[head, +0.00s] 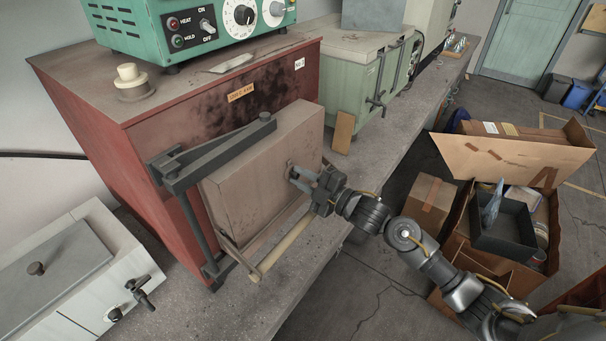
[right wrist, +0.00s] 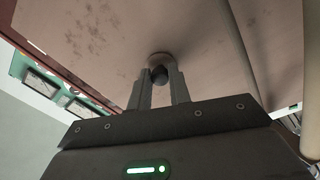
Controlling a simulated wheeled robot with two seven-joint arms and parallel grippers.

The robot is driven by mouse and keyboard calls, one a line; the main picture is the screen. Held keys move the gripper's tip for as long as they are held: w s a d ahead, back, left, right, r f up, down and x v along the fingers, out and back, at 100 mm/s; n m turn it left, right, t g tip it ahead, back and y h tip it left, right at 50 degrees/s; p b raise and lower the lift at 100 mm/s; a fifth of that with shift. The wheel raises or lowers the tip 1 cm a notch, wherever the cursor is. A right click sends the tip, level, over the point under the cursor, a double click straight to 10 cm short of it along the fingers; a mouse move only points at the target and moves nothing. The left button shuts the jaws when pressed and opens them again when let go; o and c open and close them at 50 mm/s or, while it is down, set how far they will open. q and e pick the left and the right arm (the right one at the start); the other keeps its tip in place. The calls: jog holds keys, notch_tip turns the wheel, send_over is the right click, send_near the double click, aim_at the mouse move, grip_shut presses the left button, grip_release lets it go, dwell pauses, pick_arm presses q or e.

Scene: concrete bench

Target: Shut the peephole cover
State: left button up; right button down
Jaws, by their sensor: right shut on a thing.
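The red furnace (head: 215,105) stands on the bench with its thick grey-brown door (head: 255,165) at the front. A small round peephole cover (right wrist: 160,58) with a dark knob (right wrist: 158,76) sits on the door face. My right gripper (head: 295,175) reaches the door face from the right. In the right wrist view its two fingers (right wrist: 158,85) are shut on the knob, one on each side. The fingers hide most of the cover, and I cannot tell whether a hole is uncovered behind it. My left gripper is not in view.
A pale rod handle (head: 283,243) runs along the door's lower front. A green control box (head: 195,25) sits on the furnace. A pale green cabinet (head: 350,75) stands behind it, a white box (head: 65,270) at lower left. Cardboard boxes (head: 515,150) fill the floor at right.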

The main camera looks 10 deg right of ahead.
jog(key=shift+m, duration=0.3)
jog(key=c, duration=1.3)
grip_release()
jog(key=shift+s, duration=0.1)
jog(key=shift+s+d+f, duration=0.1)
jog(key=shift+s+d, duration=0.1)
jog(key=b+v, duration=0.3)
jog(key=v, duration=0.7)
jog(key=shift+s, duration=0.1)
